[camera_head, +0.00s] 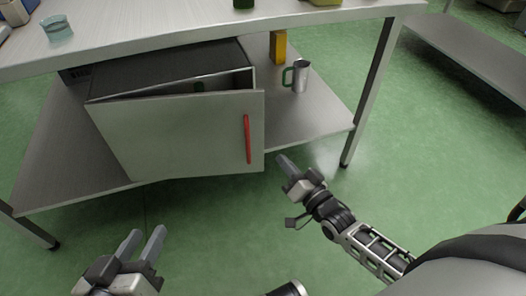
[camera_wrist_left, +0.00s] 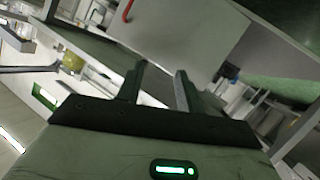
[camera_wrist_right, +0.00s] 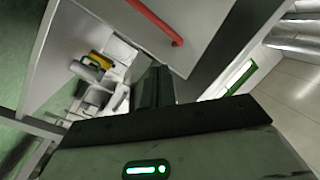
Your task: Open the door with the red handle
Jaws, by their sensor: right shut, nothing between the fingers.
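A grey cabinet (camera_head: 180,67) stands on the lower shelf of a metal table. Its door (camera_head: 175,135) carries a vertical red handle (camera_head: 247,139) near the right edge. The door is ajar: its right side stands out from the cabinet, with a narrow gap along the top. My right gripper (camera_head: 283,162) is shut and empty, to the right of and below the handle, apart from it. The handle also shows in the right wrist view (camera_wrist_right: 150,20), above the shut fingers (camera_wrist_right: 158,85). My left gripper (camera_head: 144,243) is open and empty, below the door at the lower left.
A metal mug with a green handle (camera_head: 299,77) and a yellow object (camera_head: 278,46) stand on the lower shelf (camera_head: 310,120) right of the cabinet. A table leg (camera_head: 368,95) rises beyond them. A glass (camera_head: 56,29) stands on the tabletop. The green floor before the door is clear.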

